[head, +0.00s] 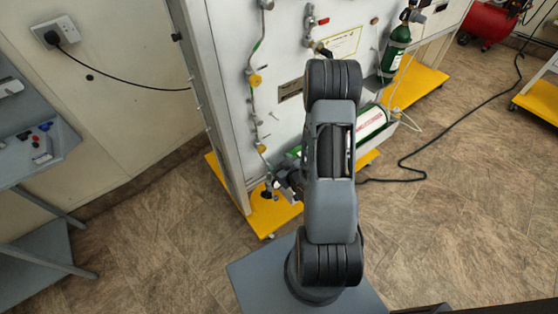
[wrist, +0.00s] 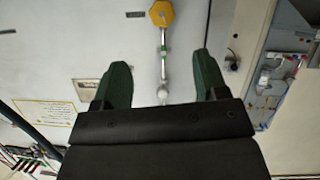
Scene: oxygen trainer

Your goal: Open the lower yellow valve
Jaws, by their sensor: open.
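The lower yellow valve (head: 261,148) is a small yellow knob on the thin pipe at the left of the white panel in the head view. A second yellow knob (head: 255,79) sits above it on the same pipe. The wrist view shows one yellow knob (wrist: 162,13) at its top edge, on a pipe that runs down between my fingers; I cannot tell for sure which of the two it is. My gripper (wrist: 161,60) is open and empty, its two green fingers spread apart on either side of that pipe. The knob lies beyond the fingertips, not between them.
A green and white cylinder (head: 372,124) lies low by the panel, and a green bottle (head: 395,52) stands farther right. The yellow base (head: 262,217) sticks out below the panel. A grey desk (head: 40,155) stands at the left. The brown floor at the right is mostly clear.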

